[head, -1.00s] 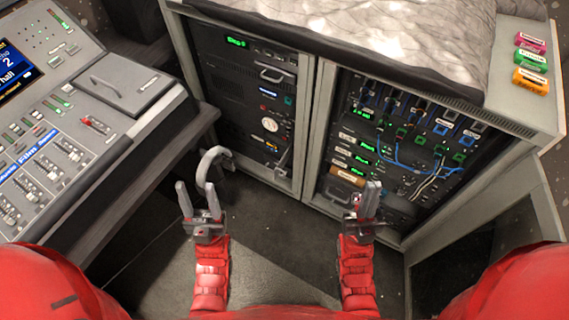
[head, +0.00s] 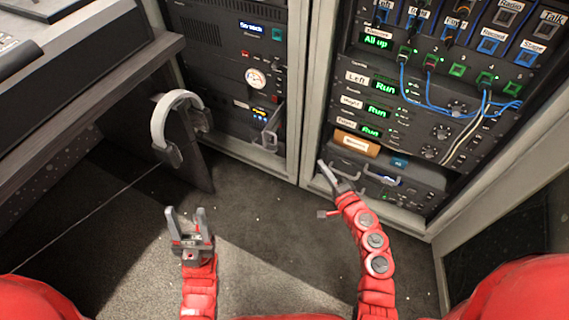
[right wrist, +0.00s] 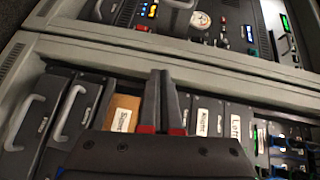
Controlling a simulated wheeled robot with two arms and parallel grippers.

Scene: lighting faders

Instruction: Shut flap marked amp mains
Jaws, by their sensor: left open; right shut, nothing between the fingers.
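I can read no label saying amp mains. A grey hinged piece (head: 271,130) juts out low on the left rack and may be the flap; its marking is unreadable. In the right rack, amp units (head: 372,108) show green Run displays, above an orange-brown labelled panel (head: 356,144). My right gripper (head: 323,166) is shut and empty, just in front of the racks' dividing post, left of the lower units. In the right wrist view its fingers (right wrist: 171,75) overlap the view beside the orange panel (right wrist: 121,115). My left gripper (head: 188,214) is open and empty over the floor.
Headphones (head: 177,118) hang on the desk's side panel at left. The mixing desk (head: 75,70) fills the upper left. Blue and white cables (head: 462,112) hang in front of the right rack. Open floor (head: 265,215) lies between my arms and the racks.

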